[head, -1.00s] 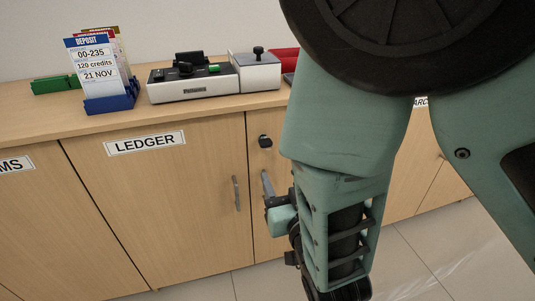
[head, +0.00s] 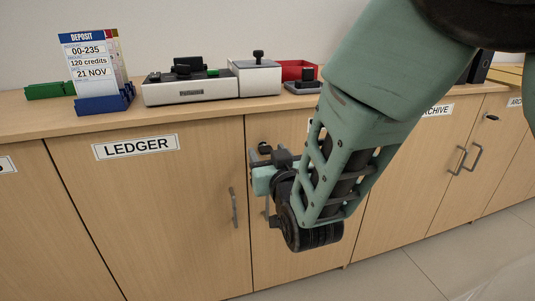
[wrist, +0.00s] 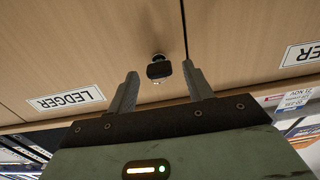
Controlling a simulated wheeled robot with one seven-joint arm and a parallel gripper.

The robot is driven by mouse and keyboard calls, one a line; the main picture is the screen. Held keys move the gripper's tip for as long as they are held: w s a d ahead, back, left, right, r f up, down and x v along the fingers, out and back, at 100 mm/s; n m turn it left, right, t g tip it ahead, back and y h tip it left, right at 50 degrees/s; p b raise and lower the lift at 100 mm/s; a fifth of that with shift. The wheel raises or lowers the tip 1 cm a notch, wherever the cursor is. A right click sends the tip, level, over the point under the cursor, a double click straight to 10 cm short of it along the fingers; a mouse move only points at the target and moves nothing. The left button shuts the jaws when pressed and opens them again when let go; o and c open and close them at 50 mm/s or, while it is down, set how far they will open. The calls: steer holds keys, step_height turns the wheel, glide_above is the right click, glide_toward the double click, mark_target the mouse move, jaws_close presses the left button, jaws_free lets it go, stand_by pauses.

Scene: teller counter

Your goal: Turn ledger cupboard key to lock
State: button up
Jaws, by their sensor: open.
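The ledger cupboard has two wooden doors; the left door (head: 130,200) carries a LEDGER label (head: 136,147). The dark key (head: 264,149) sits in a lock near the top of the right door, just right of the seam. In the wrist view, which is upside down, the key's dark bow (wrist: 159,70) and its metal collar lie between the fingertips. My gripper (head: 260,155) is open at the door front, by the key. In the wrist view its fingers (wrist: 160,76) stand apart on either side of the key, with gaps showing.
A second LEDGER label (wrist: 65,98) shows on the right door. The left door's handle (head: 234,207) is left of my gripper. On the counter (head: 200,112) stand a deposit slip holder (head: 103,102), a grey machine (head: 190,88) and a red tray (head: 297,70). ARCHIVE cupboards are to the right.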

steer(key=shift+w+a, duration=0.1)
steer(key=shift+w, duration=0.4)
steer(key=c, duration=1)
